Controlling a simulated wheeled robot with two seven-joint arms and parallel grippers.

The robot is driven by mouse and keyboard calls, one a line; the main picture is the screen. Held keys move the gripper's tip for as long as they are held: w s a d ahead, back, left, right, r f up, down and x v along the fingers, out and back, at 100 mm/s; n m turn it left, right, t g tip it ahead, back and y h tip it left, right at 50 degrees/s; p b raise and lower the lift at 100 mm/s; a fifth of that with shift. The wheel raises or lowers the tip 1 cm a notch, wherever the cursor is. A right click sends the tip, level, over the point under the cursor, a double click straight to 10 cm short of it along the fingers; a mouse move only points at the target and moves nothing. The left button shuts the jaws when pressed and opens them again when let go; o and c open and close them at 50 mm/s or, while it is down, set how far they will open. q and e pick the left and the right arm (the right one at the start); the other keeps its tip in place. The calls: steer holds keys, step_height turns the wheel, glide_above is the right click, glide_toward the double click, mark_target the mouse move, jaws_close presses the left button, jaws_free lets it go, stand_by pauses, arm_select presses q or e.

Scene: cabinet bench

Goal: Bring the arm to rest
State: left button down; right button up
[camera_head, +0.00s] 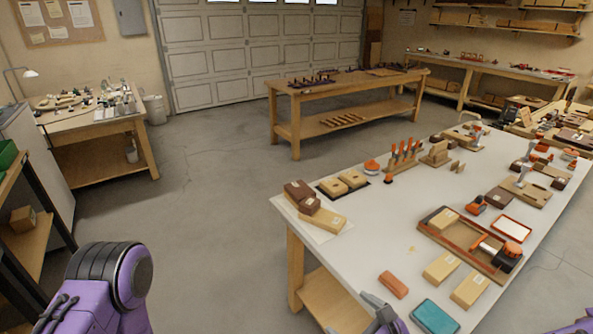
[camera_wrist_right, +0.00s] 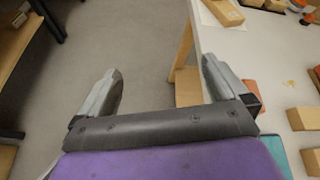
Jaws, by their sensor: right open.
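My right gripper (camera_head: 374,312) shows at the bottom edge of the head view, at the near left edge of the white-topped bench (camera_head: 372,228). In the right wrist view my right gripper (camera_wrist_right: 162,70) has its two grey fingers wide apart, with nothing between them but floor and a wooden bench leg. It is open and empty. A purple and black part of my left arm shows at the lower left of the head view; my left gripper is out of view.
A terracotta block (camera_head: 393,285), a teal block (camera_head: 435,317) and tan blocks (camera_head: 441,268) lie near the right gripper. A brown tray (camera_head: 432,230) with tools is farther right. Shelving (camera_head: 32,238) stands at the left. The floor (camera_head: 215,215) between is clear.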

steer(key=s+d+f+n+g+h+b, duration=0.1)
steer(key=s+d+f+n+g+h, duration=0.2)
steer(key=s+d+f+n, duration=0.5)
steer(key=s+d+f+n+g+h+b, duration=0.15)
steer(key=s+f+n+g+h, duration=0.35)
steer(key=f, duration=0.6)
steer(key=s+d+f+n+h, duration=0.2)
steer(key=s+d+f+n, duration=0.3)
steer(key=s+d, duration=0.4)
steer(key=shift+s+n, duration=0.15)
steer(key=shift+n, duration=0.65)
steer(key=shift+f, duration=0.1)
